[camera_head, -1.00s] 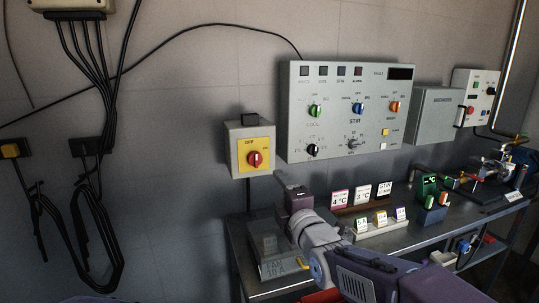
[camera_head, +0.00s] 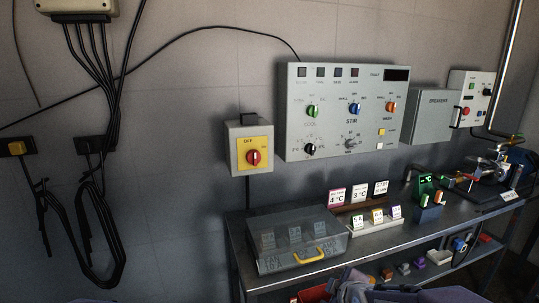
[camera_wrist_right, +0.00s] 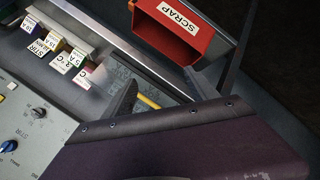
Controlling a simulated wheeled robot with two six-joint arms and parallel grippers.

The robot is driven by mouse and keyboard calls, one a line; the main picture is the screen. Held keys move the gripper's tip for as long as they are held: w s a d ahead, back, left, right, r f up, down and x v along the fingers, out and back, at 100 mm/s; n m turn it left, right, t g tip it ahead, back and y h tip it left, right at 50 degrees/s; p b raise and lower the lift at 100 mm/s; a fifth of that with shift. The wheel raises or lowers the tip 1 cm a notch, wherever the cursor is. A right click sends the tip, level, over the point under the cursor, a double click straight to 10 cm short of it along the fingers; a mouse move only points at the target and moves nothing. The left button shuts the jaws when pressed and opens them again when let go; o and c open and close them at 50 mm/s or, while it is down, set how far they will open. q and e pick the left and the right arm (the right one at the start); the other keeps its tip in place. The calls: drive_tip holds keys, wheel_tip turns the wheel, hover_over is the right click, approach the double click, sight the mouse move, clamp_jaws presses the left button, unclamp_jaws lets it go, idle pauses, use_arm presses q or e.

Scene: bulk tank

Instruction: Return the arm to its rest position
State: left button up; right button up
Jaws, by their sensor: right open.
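My right gripper (camera_wrist_right: 163,82) shows in the right wrist view, its two dark fingers apart with nothing between them. My left gripper is in neither view.
The metal bench (camera_head: 390,232) carries small label cards (camera_head: 359,193) and a green device (camera_head: 427,186). A control panel (camera_head: 345,110) and a red-knob switch box (camera_head: 250,150) are on the wall. A red scrap bin (camera_wrist_right: 172,38) stands beside the bench edge.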

drive_tip(key=s+d+f+m+g, duration=0.1)
drive_tip(key=s+f+m+g, duration=0.4)
drive_tip(key=s, duration=0.4)
drive_tip(key=s+f+m+g, duration=0.3)
drive_tip(key=s+f+m, duration=0.2)
drive_tip(key=s+m, duration=0.3)
wheel_tip(320, 180, up, 24)
drive_tip(key=s+p, duration=0.1)
drive_tip(key=p, duration=2.3)
drive_tip(key=shift+d+n, duration=0.15)
drive_tip(key=shift+n, duration=0.25)
